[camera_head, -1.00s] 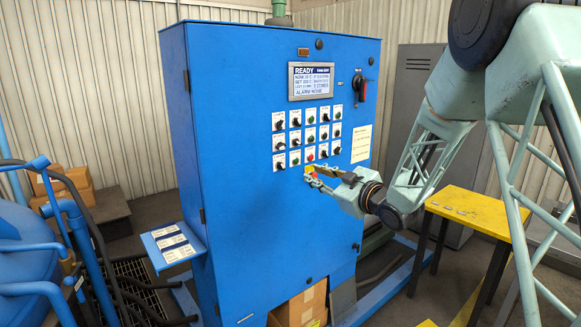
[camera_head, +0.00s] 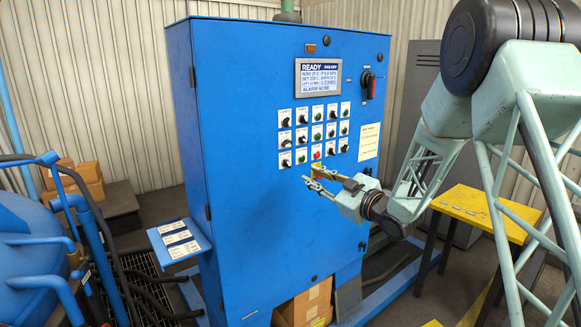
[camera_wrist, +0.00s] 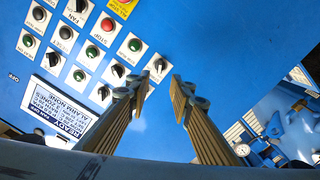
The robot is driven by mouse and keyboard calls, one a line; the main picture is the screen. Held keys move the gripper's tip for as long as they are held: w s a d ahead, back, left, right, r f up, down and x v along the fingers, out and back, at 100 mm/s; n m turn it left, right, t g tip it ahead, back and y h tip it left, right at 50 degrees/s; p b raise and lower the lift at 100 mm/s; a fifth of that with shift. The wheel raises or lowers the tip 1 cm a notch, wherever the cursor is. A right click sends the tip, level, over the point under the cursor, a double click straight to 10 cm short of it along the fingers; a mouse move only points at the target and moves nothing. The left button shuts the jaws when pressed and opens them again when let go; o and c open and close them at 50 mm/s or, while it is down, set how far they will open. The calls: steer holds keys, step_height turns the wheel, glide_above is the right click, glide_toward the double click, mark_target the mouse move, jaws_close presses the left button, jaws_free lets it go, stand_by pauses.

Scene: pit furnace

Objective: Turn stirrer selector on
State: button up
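The control panel (camera_head: 250,225) is a blue cabinet with rows of black selector knobs and coloured buttons. Labels are too small in the head view to tell which knob is the stirrer selector. My gripper (camera_head: 305,180) is in front of the panel, just below the bottom row, its fingers pointing left. In the wrist view my gripper (camera_wrist: 162,88) is open, with nothing between its fingertips.
The display (camera_head: 318,80) reads READY and alarm none. A red-black rotary switch (camera_head: 368,83) is at the panel's upper right. A small shelf (camera_head: 180,240) sticks out at left. A yellow table (camera_head: 480,212) stands at right. The panel face below the buttons is clear.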

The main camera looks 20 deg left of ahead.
mark_target(289, 165)
steer(key=shift+p+x, duration=0.35)
steer(key=shift+x, duration=6.4)
jaws_close()
